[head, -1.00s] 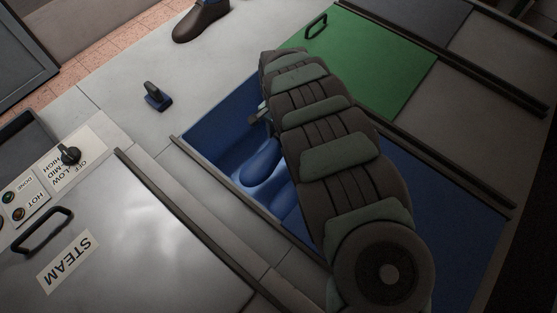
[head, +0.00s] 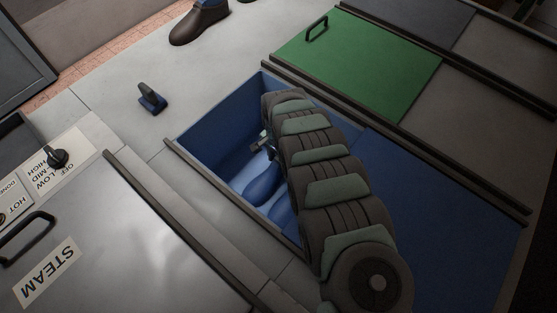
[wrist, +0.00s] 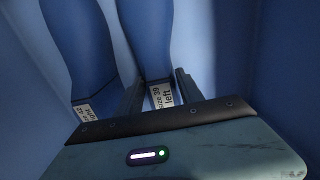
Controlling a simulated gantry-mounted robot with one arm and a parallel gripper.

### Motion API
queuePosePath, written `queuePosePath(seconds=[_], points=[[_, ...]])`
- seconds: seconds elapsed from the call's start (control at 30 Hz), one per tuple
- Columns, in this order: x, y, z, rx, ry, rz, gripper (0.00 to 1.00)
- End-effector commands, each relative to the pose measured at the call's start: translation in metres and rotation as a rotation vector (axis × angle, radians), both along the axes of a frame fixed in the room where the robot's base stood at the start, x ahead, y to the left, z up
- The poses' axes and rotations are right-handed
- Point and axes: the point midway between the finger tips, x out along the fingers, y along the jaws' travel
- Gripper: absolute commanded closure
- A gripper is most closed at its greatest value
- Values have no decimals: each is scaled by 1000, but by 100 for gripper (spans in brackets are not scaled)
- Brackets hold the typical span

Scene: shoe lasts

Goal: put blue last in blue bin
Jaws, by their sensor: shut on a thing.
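My gripper (head: 265,144) is inside the open blue bin (head: 215,128) in the head view, partly hidden by my arm. It is shut on a blue last (head: 262,182), which hangs down between the fingers. In the wrist view the fingers (wrist: 158,92) grip the end of this last (wrist: 147,40), whose label reads "left" and a size that looks like 39. A second blue last (wrist: 80,45) is beside it on the left, apart from the fingers, with a label reading "right". It also shows in the head view (head: 281,212), partly behind my arm.
A blue panel (head: 430,190) covers the bin's right part. A closed green lid (head: 360,60) lies behind it. A metal steam box (head: 110,240) stands at the front left.

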Motion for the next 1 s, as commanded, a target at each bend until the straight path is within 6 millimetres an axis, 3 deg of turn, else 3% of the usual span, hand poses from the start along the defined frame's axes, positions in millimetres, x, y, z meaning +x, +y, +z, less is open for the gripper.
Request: queuePosePath(seconds=[0.17, 0.2, 0.43, 0.77, 1.0], points=[[0, 0, -2, 1, -1, 1, 100], [0, 0, -2, 0, 0, 0, 54], [0, 0, -2, 0, 0, 0, 36], [0, 0, 2, 0, -1, 0, 34], [1, -1, 44, -3, -1, 2, 34]])
